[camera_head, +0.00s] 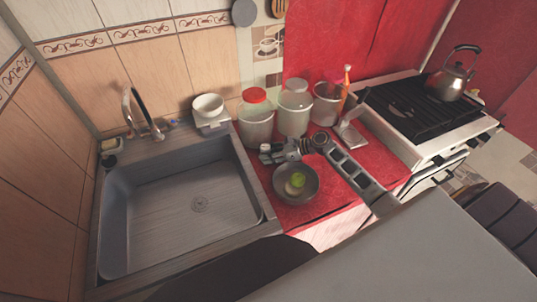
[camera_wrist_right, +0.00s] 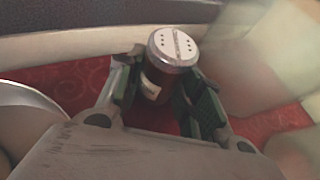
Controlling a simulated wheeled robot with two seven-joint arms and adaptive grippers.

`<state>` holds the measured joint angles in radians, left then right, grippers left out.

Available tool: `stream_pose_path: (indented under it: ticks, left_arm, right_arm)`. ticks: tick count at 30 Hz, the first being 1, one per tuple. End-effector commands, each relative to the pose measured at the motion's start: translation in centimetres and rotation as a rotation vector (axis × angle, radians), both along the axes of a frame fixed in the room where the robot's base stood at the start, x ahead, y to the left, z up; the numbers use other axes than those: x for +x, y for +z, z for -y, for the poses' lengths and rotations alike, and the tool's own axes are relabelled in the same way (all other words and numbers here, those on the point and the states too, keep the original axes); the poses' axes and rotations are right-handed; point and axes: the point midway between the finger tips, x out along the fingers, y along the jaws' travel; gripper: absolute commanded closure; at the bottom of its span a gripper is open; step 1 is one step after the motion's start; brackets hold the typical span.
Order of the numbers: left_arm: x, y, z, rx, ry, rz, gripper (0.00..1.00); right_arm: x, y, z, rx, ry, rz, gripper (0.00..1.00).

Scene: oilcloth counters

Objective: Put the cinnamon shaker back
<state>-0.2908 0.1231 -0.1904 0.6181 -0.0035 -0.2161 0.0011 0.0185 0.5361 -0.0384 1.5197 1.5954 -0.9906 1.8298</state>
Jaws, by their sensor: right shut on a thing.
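The cinnamon shaker (camera_wrist_right: 173,52) has a pale metal lid with holes and a dark red-brown glass body with a light label patch. In the right wrist view it stands between the two green-padded fingers of my right gripper (camera_wrist_right: 165,88), which is shut on it. In the head view my right gripper (camera_head: 275,152) is over the red counter, just behind the bowl and in front of the canisters. The shaker is hard to make out there. Whether its base touches the counter cannot be told. My left gripper is not in view.
A bowl (camera_head: 281,194) with green and pale food is at the counter front. Canisters (camera_head: 255,128) (camera_head: 294,118) and a utensil pot (camera_head: 326,108) stand behind. The sink (camera_head: 115,222) lies left, the stove (camera_head: 400,125) right with a kettle (camera_head: 449,80). White dishes (camera_head: 208,107) stand behind the sink.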

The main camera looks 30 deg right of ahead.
Motion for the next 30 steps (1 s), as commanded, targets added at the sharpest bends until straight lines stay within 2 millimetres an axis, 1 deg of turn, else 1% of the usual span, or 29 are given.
stream_pose_path:
  ticks: [1, 2, 3, 11, 17, 23, 30]
  left_arm:
    - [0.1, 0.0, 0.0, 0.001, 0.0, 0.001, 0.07]
    - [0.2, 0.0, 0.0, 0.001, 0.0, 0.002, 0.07]
    - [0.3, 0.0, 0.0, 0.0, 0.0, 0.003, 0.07]
    - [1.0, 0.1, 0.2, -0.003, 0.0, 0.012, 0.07]
    - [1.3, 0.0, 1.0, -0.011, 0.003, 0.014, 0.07]
    - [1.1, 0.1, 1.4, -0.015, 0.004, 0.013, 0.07]
    - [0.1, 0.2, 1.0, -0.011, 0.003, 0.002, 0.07]
  right_arm:
    - [0.0, -0.1, 0.0, 0.001, 0.0, -0.001, 0.88]
    - [0.0, -0.1, 0.0, 0.0, 0.0, 0.0, 0.6]
    - [0.0, -0.1, 0.0, 0.0, 0.0, 0.0, 0.55]
    - [0.0, 0.0, 0.0, 0.0, 0.0, 0.0, 0.55]
    - [0.0, 0.2, 0.0, -0.001, 0.0, 0.001, 0.55]
    - [-0.8, 0.8, 1.1, 0.0, 0.0, -0.001, 0.55]
    - [-2.4, 2.1, 3.4, -0.001, 0.0, -0.001, 0.55]
